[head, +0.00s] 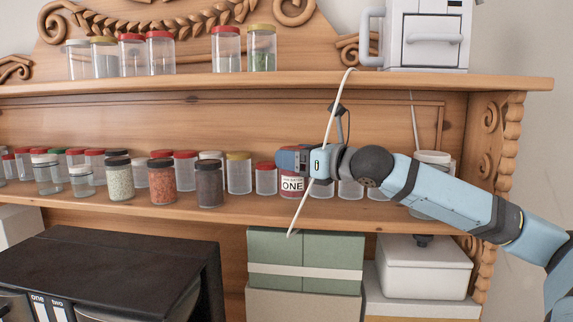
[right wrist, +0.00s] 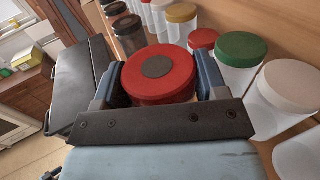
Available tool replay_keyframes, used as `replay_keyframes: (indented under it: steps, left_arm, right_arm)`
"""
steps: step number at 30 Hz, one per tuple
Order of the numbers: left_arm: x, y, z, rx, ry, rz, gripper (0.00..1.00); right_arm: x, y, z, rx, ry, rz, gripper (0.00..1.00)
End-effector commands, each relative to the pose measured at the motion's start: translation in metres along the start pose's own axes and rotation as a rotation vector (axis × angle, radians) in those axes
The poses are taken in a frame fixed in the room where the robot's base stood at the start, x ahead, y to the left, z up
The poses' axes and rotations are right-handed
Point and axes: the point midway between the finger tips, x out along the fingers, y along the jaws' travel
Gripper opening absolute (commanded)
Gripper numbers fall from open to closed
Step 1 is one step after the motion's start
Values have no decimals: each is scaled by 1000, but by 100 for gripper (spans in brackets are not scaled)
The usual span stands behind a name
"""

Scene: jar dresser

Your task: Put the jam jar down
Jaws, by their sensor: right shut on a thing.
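The right gripper also shows in the right wrist view (right wrist: 160,88). My left gripper is not in view.
Jars with red, green and pale lids crowd the shelf beside and behind, including a green-lidded jar (right wrist: 243,55) close by. A dark spice jar (head: 209,185) stands to the left. A thin pale cable (head: 333,115) hangs across my wrist. Green boxes (head: 305,250) sit below.

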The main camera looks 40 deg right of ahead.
Motion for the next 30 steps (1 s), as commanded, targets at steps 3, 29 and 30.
replay_keyframes:
  steps: [3,29,30]
  left_arm:
    - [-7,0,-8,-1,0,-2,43]
    - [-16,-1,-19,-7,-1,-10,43]
    - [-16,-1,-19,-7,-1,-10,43]
  right_arm:
    - [12,1,7,-3,-5,0,25]
    - [20,0,-34,-1,-1,1,25]
    - [20,0,-34,-1,-1,1,25]
